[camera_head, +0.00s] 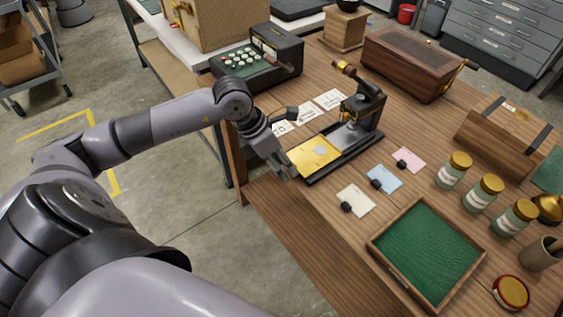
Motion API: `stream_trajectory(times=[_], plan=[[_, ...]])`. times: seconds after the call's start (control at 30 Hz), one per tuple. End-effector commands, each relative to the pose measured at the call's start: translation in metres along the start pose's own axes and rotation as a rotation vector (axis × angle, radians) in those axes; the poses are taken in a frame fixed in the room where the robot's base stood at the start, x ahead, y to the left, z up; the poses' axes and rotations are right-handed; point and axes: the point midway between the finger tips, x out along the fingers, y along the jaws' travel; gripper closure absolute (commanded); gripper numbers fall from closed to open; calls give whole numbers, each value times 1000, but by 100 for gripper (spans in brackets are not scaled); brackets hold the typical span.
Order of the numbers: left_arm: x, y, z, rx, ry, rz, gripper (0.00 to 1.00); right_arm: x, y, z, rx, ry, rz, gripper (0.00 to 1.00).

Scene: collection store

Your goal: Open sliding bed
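A small black press with a brass-topped lever (362,100) stands on the wooden table. Its bed is a dark base rail (345,152) that reaches out toward the front left. A yellow plate (314,155) lies at the rail's near-left end. My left gripper (287,140) is at the left edge of the yellow plate, with its fingers spread apart. One finger is above the table behind the plate, the other low by the plate's near-left edge. I cannot tell whether it touches the plate. My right gripper is not in view.
White printed cards (306,112) lie behind the gripper, near an adding machine (258,58). Small coloured cards with black clips (384,179), a green-lined tray (428,252) and jars (483,192) stand to the right. A wooden box (410,62) is behind the press.

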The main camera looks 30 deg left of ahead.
Motion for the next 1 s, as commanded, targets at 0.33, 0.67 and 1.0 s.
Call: stream_trajectory(times=[0.33, 0.67, 1.0], plan=[[-7, 0, 1, 1, -2, 1, 63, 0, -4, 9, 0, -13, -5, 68], [-71, 1, 0, 1, 0, 5, 63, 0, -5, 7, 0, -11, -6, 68], [-117, 0, 0, 0, 0, 1, 63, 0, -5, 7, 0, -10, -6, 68]])
